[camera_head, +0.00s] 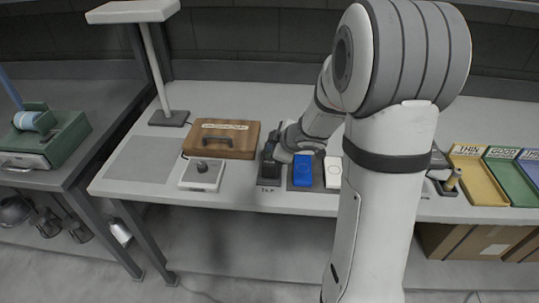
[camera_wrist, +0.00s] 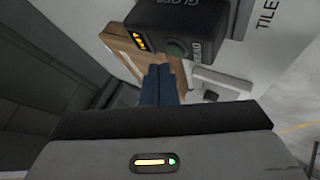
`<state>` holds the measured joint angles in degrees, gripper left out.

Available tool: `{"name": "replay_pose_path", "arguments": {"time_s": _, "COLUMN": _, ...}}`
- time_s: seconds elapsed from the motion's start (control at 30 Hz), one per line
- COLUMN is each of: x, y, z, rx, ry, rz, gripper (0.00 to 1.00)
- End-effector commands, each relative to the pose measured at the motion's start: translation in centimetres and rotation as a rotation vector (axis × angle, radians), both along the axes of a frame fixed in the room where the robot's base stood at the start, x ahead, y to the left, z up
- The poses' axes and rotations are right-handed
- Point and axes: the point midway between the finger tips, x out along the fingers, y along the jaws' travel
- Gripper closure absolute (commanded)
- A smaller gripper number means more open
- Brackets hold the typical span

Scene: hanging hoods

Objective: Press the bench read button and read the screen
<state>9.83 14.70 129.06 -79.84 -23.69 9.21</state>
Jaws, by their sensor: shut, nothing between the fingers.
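The bench reader is a dark box (camera_head: 268,168) standing on the white bench, with a label below it that seems to read TILE. In the wrist view the reader (camera_wrist: 205,22) shows "GLOSS" lettering, a round green button (camera_wrist: 176,48) marked READ, and a small screen (camera_wrist: 140,42) with lit orange characters, too small and slanted to read. My gripper (camera_wrist: 160,72) is shut and empty, its dark blue fingertips just short of the button in the picture; I cannot tell if they touch it. In the head view my gripper (camera_head: 276,153) is at the reader, partly hidden by my wrist.
A blue block (camera_head: 303,170) and a white tile (camera_head: 333,172) lie right of the reader. A wooden case (camera_head: 222,138) and a white block with a knob (camera_head: 202,175) are left. Yellow (camera_head: 480,180) and green (camera_head: 515,172) trays are far right.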

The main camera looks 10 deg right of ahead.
Motion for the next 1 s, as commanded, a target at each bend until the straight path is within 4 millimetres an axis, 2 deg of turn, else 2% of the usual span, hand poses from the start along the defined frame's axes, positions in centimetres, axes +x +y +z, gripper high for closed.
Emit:
{"name": "replay_pose_path", "arguments": {"time_s": 0.67, "x": 0.0, "y": 0.03, "z": -0.03, "rx": 0.0, "ry": 0.0, "rz": 0.0, "gripper": 1.0}}
{"name": "replay_pose_path", "arguments": {"time_s": 1.0, "x": -0.05, "y": 0.02, "z": -0.87, "rx": 0.0, "ry": 0.0, "rz": 0.0, "gripper": 1.0}}
